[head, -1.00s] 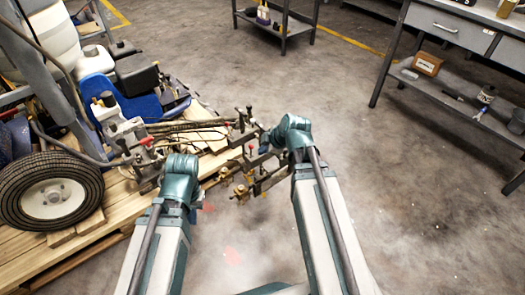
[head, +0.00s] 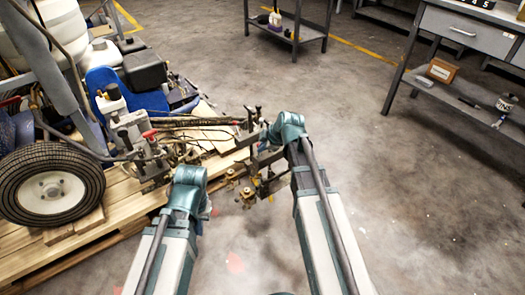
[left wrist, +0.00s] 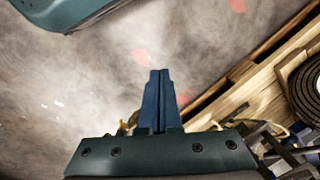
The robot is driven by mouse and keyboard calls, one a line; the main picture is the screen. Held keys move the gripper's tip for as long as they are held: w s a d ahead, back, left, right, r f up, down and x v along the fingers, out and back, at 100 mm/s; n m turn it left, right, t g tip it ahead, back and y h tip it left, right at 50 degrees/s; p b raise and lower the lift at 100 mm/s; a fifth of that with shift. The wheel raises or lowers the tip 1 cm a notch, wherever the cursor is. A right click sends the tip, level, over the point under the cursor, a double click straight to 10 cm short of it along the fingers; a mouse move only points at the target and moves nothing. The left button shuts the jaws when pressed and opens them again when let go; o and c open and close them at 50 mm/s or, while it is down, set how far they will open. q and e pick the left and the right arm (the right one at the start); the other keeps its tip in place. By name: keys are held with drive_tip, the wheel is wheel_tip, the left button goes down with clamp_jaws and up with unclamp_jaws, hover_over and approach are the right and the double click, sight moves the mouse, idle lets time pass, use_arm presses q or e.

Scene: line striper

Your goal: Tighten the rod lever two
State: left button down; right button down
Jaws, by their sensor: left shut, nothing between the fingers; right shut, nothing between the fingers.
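The line striper's rod and clamp assembly (head: 252,125) sticks out past the pallet edge in the head view, with dark upright levers and brass knobs (head: 247,193) low on it. I cannot tell which lever is number two. My right gripper (head: 264,142) is beside the assembly, mostly hidden by its own wrist; it is shut and empty. I cannot tell whether it touches a lever. My left gripper's fingers (left wrist: 160,100) are shut and empty in the left wrist view, over bare floor beside the pallet. In the head view my left wrist mostly hides them.
The striper's wheel (head: 50,186) and blue engine part (head: 105,88) stand on a wooden pallet (head: 75,245) at left. A red-topped lever (head: 149,134) rises near the hoses. A grey workbench (head: 465,30) stands at right, a shelf cart (head: 295,30) at the back. The middle floor is clear.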

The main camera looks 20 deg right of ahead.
drive_tip(key=shift+w, duration=0.1)
drive_tip(key=shift+w+a+r+g+p, duration=0.2)
drive_tip(key=shift+w+r+g+p, duration=0.3)
drive_tip(key=shift+p, duration=0.55)
drive_tip(key=shift+w+a+g+h+p, duration=0.2)
drive_tip(key=shift+w+g+h+p, duration=0.1)
drive_tip(key=shift+w+g+p, duration=0.25)
drive_tip(key=shift+w+a+g+h+p, duration=0.15)
drive_tip(key=shift+w+g+h+p, duration=0.15)
drive_tip(key=shift+w+g, duration=0.35)
drive_tip(key=shift+w+a+f+g, duration=0.1)
drive_tip(key=shift+w+a+g, duration=0.05)
drive_tip(key=shift+w+g, duration=0.3)
drive_tip(key=shift+w+a+f, duration=0.2)
drive_tip(key=shift+w+a, duration=0.15)
drive_tip(key=shift+w, duration=0.35)
drive_tip(key=shift+w+a, duration=0.1)
